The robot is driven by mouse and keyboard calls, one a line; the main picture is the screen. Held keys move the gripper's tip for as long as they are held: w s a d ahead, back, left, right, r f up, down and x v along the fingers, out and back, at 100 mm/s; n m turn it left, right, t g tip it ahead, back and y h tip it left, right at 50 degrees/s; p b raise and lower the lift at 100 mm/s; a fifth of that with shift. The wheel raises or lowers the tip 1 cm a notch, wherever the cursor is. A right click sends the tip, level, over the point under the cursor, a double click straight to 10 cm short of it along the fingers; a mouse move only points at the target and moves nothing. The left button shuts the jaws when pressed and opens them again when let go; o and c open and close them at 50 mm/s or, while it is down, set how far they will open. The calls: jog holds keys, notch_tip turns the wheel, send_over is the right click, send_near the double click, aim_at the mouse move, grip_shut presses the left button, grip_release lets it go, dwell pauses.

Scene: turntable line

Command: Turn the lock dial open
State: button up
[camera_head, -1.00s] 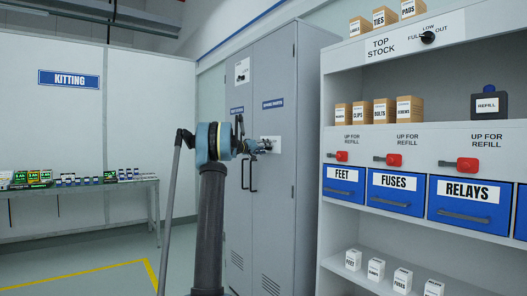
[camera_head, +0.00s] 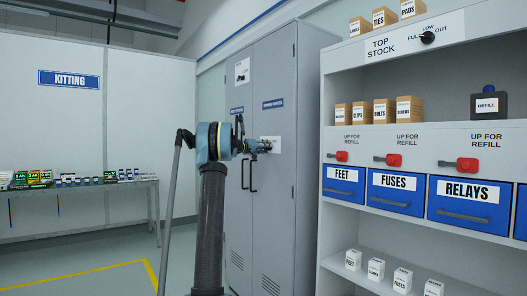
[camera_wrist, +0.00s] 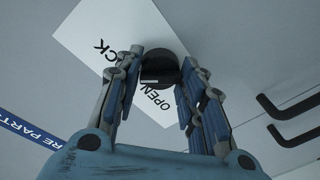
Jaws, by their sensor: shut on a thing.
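The lock dial (camera_wrist: 158,66) is a dark round knob on a white label plate (camera_wrist: 100,32) on the grey cabinet door. The plate reads OPEN, and part of another word ending in "CK" shows. My gripper (camera_wrist: 163,78) has a finger on each side of the dial and is shut on it in the wrist view. A light mark on the dial faces the gripper, near the word OPEN. In the head view my gripper (camera_head: 262,146) reaches the plate (camera_head: 272,142) on the right door of the cabinet (camera_head: 275,200); the dial itself is hidden there.
Two dark door handles (camera_head: 249,175) stand out left of and below the plate. A second dial plate (camera_head: 242,70) is higher on the left door. The shelf unit (camera_head: 420,137) with blue bins stands close on the right. Open floor lies left.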

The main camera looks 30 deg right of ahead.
jog(key=shift+w+n+g+y, duration=0.15)
jog(key=shift+n+g, duration=0.1)
jog(key=shift+n, duration=2.3)
jog(key=shift+n+g+y, duration=0.1)
jog(key=shift+n+g, duration=0.2)
jog(key=shift+n, duration=2.3)
jog(key=shift+w+n+g+y, duration=0.15)
jog(key=shift+n+g, duration=0.1)
jog(key=shift+n, duration=2.3)
jog(key=o, duration=1)
jog(key=shift+o, duration=0.2)
